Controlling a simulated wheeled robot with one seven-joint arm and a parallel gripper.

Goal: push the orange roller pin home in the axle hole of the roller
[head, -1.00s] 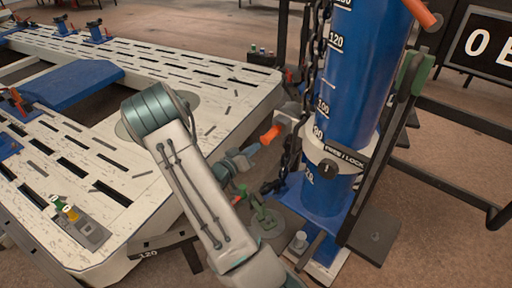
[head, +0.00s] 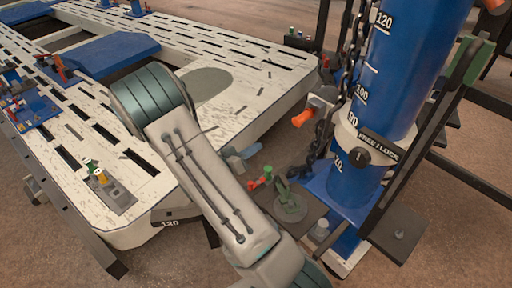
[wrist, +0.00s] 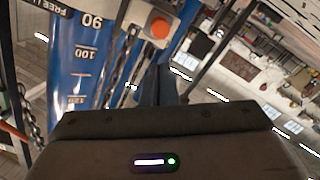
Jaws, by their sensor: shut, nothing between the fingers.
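The orange roller pin (head: 304,118) sticks out to the lower left from a pale block (head: 325,98) beside the chain and the blue column. In the wrist view, the pin's orange end (wrist: 159,28) faces me on the pale block (wrist: 150,18). How deep the pin sits, and the axle hole itself, I cannot tell. My gripper (head: 246,153) is mostly hidden behind my arm, apart from the pin, to its lower left. In the wrist view, my gripper's fingers (wrist: 158,82) are shut and empty, below the pin in the picture.
A white slotted bench (head: 240,85) fills the left.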

